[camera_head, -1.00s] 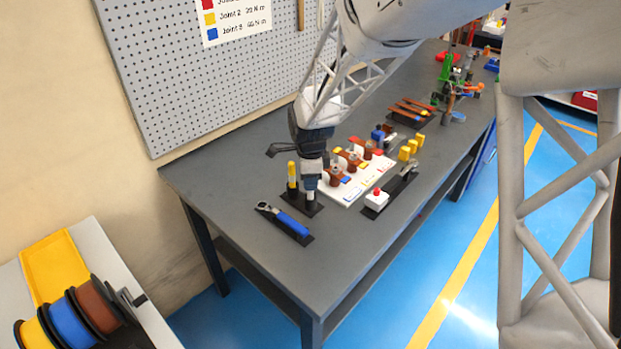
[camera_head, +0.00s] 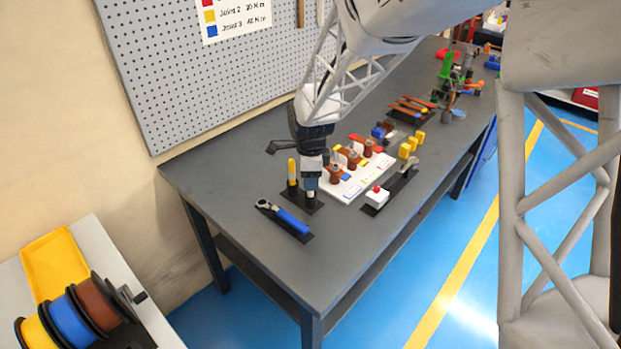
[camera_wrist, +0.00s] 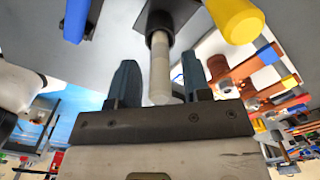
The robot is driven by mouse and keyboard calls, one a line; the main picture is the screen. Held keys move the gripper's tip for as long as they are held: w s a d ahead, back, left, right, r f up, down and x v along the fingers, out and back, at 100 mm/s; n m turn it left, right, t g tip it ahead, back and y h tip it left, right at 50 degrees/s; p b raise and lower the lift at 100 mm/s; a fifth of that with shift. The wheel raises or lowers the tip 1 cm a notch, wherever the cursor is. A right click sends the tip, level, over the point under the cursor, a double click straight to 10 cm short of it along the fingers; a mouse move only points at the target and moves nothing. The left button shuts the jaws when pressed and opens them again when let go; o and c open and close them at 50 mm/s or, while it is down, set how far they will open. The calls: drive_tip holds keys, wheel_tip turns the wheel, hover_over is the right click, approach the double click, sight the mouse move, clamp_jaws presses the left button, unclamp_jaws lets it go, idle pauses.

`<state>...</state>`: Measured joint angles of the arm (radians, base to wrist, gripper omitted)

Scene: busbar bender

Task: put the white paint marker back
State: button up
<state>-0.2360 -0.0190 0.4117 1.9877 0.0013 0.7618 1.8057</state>
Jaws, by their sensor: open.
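The white paint marker (camera_wrist: 160,75) stands in a black cup (camera_wrist: 157,22) of the marker holder in the wrist view. My gripper (camera_wrist: 160,82) is open, with one finger on each side of the marker and a visible gap to each. In the head view my gripper (camera_head: 311,182) is right over the holder (camera_head: 300,201), pointing down, and hides most of the white marker. A yellow marker (camera_head: 292,170) stands upright in the other cup, just left of my gripper. It also shows in the wrist view (camera_wrist: 236,18).
A blue-handled tool (camera_head: 291,221) lies on a dark mat in front of the holder. A white board with busbar parts (camera_head: 352,186) is close on the right. A box with a red button (camera_head: 376,197) stands beyond. The table's near left part is clear.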

wheel_tip(320, 180, up, 13)
drive_tip(key=shift+f, duration=0.15)
idle(0.4)
idle(0.6)
drive_tip(key=s+d+r+n+t, duration=0.1)
drive_tip(key=s+d+r+n, duration=0.3)
drive_tip(key=s, duration=0.4)
drive_tip(key=s+d+r+n, duration=0.2)
drive_tip(key=s+d+n, duration=0.35)
drive_tip(key=s, duration=0.25)
drive_tip(key=s+d+n, duration=0.2)
drive_tip(key=s+n, duration=0.2)
drive_tip(key=s, duration=0.4)
drive_tip(key=s+d+n+t, duration=0.1)
drive_tip(key=s+d+n, duration=0.2)
drive_tip(key=s, duration=0.5)
drive_tip(key=shift+d+f+n+t, duration=0.3)
drive_tip(key=shift+d+f+n, duration=0.1)
drive_tip(key=shift+n, duration=0.25)
